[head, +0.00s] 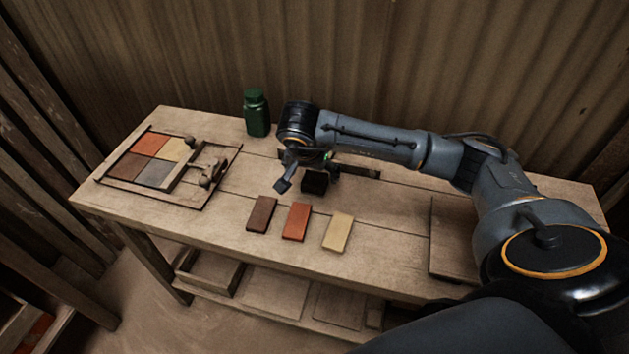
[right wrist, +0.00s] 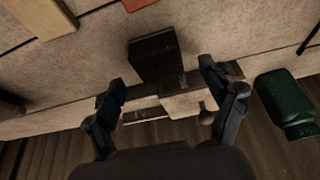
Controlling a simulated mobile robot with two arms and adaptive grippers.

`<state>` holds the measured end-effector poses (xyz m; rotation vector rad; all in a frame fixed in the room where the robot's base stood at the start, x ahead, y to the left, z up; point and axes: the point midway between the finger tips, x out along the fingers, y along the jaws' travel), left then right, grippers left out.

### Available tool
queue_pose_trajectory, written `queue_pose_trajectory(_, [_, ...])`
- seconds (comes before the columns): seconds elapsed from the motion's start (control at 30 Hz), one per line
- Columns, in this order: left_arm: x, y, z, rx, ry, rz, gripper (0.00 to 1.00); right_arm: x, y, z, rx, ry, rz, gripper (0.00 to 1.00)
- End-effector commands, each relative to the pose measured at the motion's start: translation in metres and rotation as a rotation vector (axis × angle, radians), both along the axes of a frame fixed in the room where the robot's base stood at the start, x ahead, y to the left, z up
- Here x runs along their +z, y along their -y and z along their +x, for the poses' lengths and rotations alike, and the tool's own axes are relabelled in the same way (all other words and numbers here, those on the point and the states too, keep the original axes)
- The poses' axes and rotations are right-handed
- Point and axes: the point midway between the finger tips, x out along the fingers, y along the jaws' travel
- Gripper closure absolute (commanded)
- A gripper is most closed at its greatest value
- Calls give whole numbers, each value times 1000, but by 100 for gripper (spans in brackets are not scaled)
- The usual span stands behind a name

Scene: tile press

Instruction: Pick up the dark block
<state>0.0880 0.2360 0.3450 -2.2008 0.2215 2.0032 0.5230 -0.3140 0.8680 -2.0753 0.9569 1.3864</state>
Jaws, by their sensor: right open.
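The dark block (head: 314,182) sits on the wooden table (head: 385,240), near the middle. It also shows in the right wrist view (right wrist: 155,60), just beyond my fingertips. My right gripper (head: 308,180) is open and empty above the table, close to the block. In the right wrist view its two fingers (right wrist: 162,78) stand apart, one toward each side of the block, and do not visibly touch it. My left gripper is not in view.
A green bottle (head: 256,113) stands at the table's back edge. Brown (head: 261,214), orange (head: 296,222) and cream (head: 338,231) tiles lie in front of the block. A framed tile press (head: 122,195) lies at the left. A flat board (head: 452,240) lies at the right.

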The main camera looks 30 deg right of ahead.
Motion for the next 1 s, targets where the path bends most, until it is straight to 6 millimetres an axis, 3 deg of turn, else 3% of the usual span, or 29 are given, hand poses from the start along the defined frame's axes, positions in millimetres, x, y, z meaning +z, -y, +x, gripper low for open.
queue_pose_trajectory(0.1, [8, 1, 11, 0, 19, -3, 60, -18, 4, 1, -3, -3, 1, 17])
queue_pose_trajectory(0.2, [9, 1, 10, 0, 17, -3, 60, -28, 7, 5, -1, -2, 1, 17])
queue_pose_trajectory(0.5, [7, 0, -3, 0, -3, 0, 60, -33, 9, 6, 1, 0, 0, 17])
queue_pose_trajectory(0.8, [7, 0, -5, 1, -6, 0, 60, -33, 9, 6, 1, 0, 0, 76])
queue_pose_trajectory(1.0, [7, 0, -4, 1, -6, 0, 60, -33, 9, 6, 0, 0, 0, 76])
